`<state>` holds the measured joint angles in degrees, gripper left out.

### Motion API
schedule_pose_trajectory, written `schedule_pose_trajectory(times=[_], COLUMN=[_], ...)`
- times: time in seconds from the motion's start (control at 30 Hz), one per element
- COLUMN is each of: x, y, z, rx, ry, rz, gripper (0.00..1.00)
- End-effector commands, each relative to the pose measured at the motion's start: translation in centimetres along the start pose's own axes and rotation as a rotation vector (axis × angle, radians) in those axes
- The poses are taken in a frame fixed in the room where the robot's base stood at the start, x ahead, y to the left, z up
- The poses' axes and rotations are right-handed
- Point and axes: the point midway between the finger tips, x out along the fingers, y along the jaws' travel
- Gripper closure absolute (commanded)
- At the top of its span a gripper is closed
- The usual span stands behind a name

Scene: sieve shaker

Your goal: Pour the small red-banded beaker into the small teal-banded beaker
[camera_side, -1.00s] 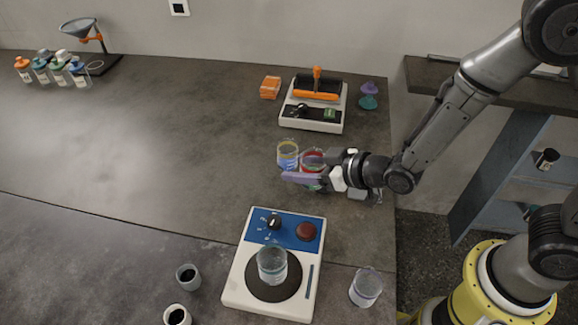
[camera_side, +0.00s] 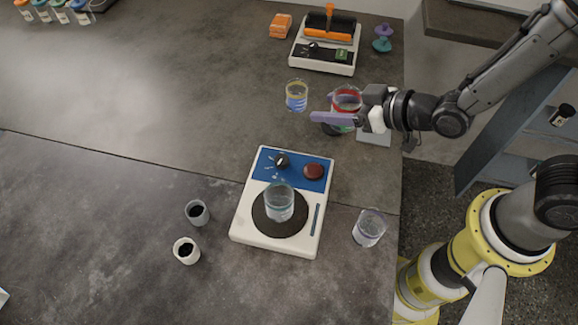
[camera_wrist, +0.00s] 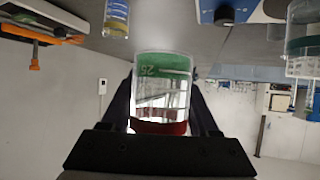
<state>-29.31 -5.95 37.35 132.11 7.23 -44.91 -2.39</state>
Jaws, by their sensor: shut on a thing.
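My gripper (camera_side: 340,110) is shut on the small red-banded beaker (camera_side: 346,93), which looks upright above the bench. In the wrist view the red-banded beaker (camera_wrist: 163,90) sits between the two dark fingers, with green contents at its bottom, at the picture's top. The small teal-banded beaker (camera_side: 279,203) stands upright on the dark round plate of the blue-and-white device (camera_side: 250,222), below and left of my gripper in the side view. The teal-banded beaker also shows at the right edge of the wrist view (camera_wrist: 303,50).
A yellow-banded beaker (camera_side: 297,95) with blue contents stands just left of my gripper. A clear beaker (camera_side: 369,228) stands right of the device, and two cups with dark contents (camera_side: 197,213) stand left. An orange-topped machine (camera_side: 326,50) is behind.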

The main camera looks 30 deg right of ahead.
Motion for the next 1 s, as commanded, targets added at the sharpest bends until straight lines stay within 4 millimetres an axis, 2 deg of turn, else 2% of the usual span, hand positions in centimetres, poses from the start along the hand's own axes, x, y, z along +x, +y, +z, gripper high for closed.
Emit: schedule_pose_trajectory(times=[0.3,0.4,0.7,1.0], x=[0.8,1.0,1.1,1.0], y=[-4.5,-5.7,-8.6,-11.1], z=[-7.3,-8.9,-12.2,-14.6], rx=[-0.092,-0.120,-0.182,-0.240], ry=[0.009,0.005,0.005,0.006], rz=[-0.165,-0.214,-0.329,-0.438], gripper=[0.97,0.97,0.97,0.97])
